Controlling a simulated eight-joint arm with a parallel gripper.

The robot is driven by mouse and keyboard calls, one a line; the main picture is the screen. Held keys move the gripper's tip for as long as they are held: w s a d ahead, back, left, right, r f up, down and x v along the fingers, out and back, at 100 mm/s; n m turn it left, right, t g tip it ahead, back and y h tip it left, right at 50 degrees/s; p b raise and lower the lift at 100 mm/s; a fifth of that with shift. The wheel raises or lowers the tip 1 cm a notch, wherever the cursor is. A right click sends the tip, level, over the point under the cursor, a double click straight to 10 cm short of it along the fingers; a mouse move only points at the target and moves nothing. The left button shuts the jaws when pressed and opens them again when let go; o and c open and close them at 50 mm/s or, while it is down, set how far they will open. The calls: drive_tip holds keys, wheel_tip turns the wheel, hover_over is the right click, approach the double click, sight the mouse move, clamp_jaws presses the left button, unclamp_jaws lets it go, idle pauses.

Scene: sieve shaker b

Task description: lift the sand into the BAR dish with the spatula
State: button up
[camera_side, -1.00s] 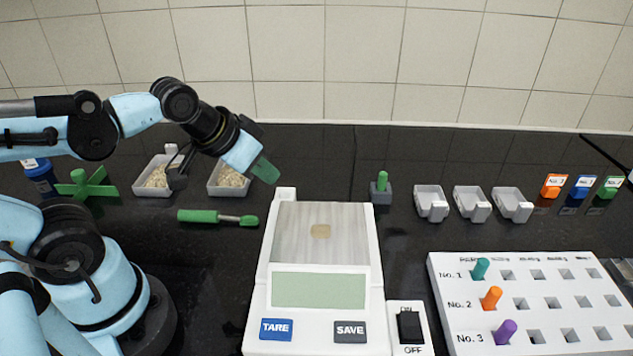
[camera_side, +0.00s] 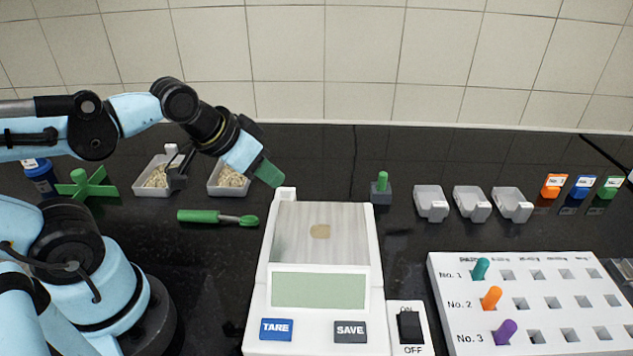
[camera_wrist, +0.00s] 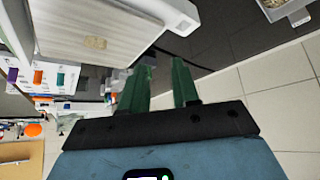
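The green-handled spatula (camera_side: 200,216) lies flat on the dark bench left of the balance. Two white dishes holding pale grains, a left one (camera_side: 142,188) and a right one (camera_side: 217,190), stand behind it. I cannot read which dish is BAR. My gripper (camera_side: 268,172) is above the bench, behind the balance's back left corner and right of the dishes. In the wrist view its green fingers (camera_wrist: 163,82) are apart with nothing between them.
A green peg in a grey block (camera_side: 382,195) and three white containers (camera_side: 431,203) stand right of the balance. A white peg board (camera_side: 550,300) is at front right. A green cross-shaped piece (camera_side: 86,186) and blue jar (camera_side: 40,178) are at left.

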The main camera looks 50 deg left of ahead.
drive_tip(key=o, duration=0.4)
drive_tip(key=n+g, duration=0.7)
drive_tip(key=n, duration=2)
hover_over(203, 212)
drive_tip(key=f, duration=0.1)
drive_tip(key=shift+f, duration=6.05)
